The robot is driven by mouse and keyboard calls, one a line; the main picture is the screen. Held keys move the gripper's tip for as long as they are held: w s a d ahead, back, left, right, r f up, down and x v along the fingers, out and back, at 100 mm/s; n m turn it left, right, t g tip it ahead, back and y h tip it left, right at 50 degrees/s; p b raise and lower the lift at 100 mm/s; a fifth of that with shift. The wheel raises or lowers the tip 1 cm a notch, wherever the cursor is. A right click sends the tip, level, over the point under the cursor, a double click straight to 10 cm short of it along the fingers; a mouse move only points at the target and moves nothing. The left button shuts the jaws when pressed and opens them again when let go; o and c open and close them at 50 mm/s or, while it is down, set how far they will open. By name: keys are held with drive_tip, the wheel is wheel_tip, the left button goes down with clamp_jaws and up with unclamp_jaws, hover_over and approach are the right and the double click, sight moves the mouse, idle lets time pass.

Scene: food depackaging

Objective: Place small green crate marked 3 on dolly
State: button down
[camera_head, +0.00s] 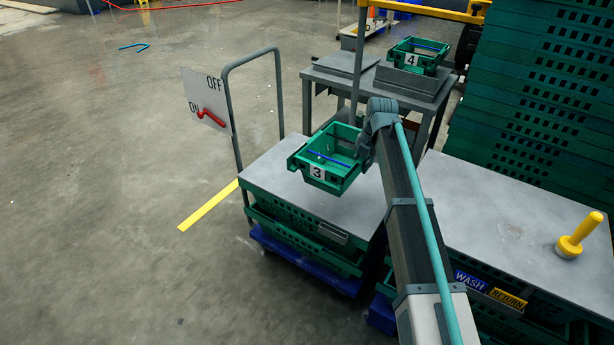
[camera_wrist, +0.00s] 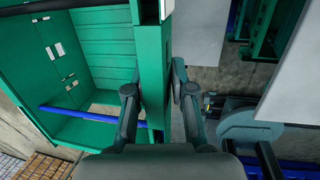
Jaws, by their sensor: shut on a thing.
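The small green crate marked 3 (camera_head: 346,176) is in the middle of the head view, upright or nearly so, over the grey top of a stack (camera_head: 275,180). A blue bar spans its open inside. I cannot tell whether its base touches that top. A blue dolly (camera_head: 305,265) shows under the stack of green crates. In the wrist view my gripper (camera_wrist: 157,78) has one finger on each side of the crate's green wall (camera_wrist: 150,50) and is shut on it. In the head view my arm hides most of the gripper.
A crate marked 4 (camera_head: 415,57) sits on a grey table behind. A handle frame (camera_head: 227,105) and an ON/OFF sign (camera_head: 205,100) stand at the left.

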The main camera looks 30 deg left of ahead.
sight(345, 161)
drive_tip(key=w+a+f, duration=0.1)
drive_tip(key=w+a, duration=0.1)
drive_tip(key=w+a+f, duration=0.1)
drive_tip(key=w+a, duration=0.1)
drive_tip(key=w+a+f, duration=0.2)
drive_tip(key=w+a, duration=0.1)
drive_tip(key=f, duration=0.1)
drive_tip(key=w+a+f, duration=0.1)
drive_tip(key=f, duration=0.1)
drive_tip(key=shift+w+a+f, duration=0.2)
drive_tip(key=shift+w+a, duration=0.05)
drive_tip(key=shift+w, duration=0.05)
drive_tip(key=shift+w+a+f, duration=0.25)
drive_tip(key=shift+a+f, duration=0.05)
drive_tip(key=shift+f, duration=0.2)
drive_tip(key=shift+w+a+f, duration=0.5)
drive_tip(key=shift+w+f, duration=0.05)
drive_tip(key=shift+f, duration=0.25)
drive_tip(key=shift+s+d+f, duration=0.1)
drive_tip(key=shift+s+f, duration=0.05)
drive_tip(key=shift+f, duration=1.4)
drive_tip(key=c, duration=1)
unclamp_jaws()
drive_tip(key=v, duration=1.2)
drive_tip(key=shift+s, duration=0.1)
